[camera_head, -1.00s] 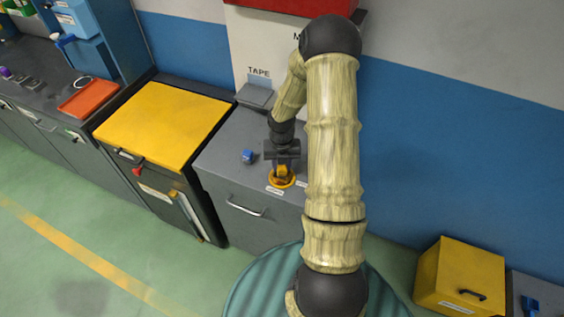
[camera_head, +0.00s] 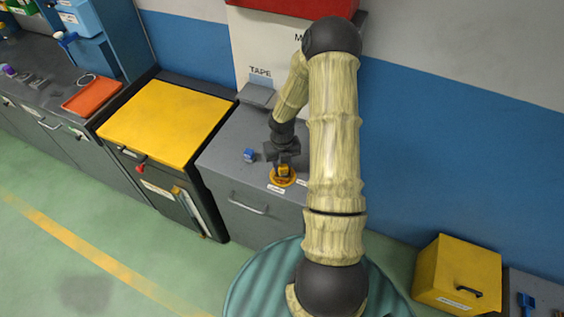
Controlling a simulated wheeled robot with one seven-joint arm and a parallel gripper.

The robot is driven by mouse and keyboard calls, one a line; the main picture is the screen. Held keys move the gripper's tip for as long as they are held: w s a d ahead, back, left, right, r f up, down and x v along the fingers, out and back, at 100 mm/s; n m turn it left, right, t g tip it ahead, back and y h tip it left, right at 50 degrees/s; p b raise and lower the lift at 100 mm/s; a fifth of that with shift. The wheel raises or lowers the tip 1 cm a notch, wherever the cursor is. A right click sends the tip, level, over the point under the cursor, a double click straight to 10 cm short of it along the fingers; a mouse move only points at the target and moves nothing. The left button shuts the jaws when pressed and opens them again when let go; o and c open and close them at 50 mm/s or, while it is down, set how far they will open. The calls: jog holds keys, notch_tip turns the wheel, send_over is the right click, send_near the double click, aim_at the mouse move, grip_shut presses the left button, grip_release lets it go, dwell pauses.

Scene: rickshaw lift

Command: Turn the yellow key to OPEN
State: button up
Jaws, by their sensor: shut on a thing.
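The yellow key (camera_head: 283,171) stands on a round yellow plate (camera_head: 283,181) on the grey cabinet top, in the middle of the head view. My gripper (camera_head: 283,165) points down at the key from above and is shut on it. The gripper partly hides the key. Small white labels sit around the plate, one at its front (camera_head: 276,189) and one at its right; their words are too small to read.
A small blue object (camera_head: 250,155) lies left of the key. A grey box (camera_head: 257,96) stands behind, below the TAPE sign. A yellow-topped cabinet (camera_head: 165,122) is to the left, an orange tray (camera_head: 92,95) beyond it. A yellow box (camera_head: 457,272) stands at right.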

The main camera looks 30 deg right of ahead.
jog(key=shift+a+n+p, duration=0.15)
jog(key=shift+n+p, duration=1)
jog(key=shift+n, duration=0.25)
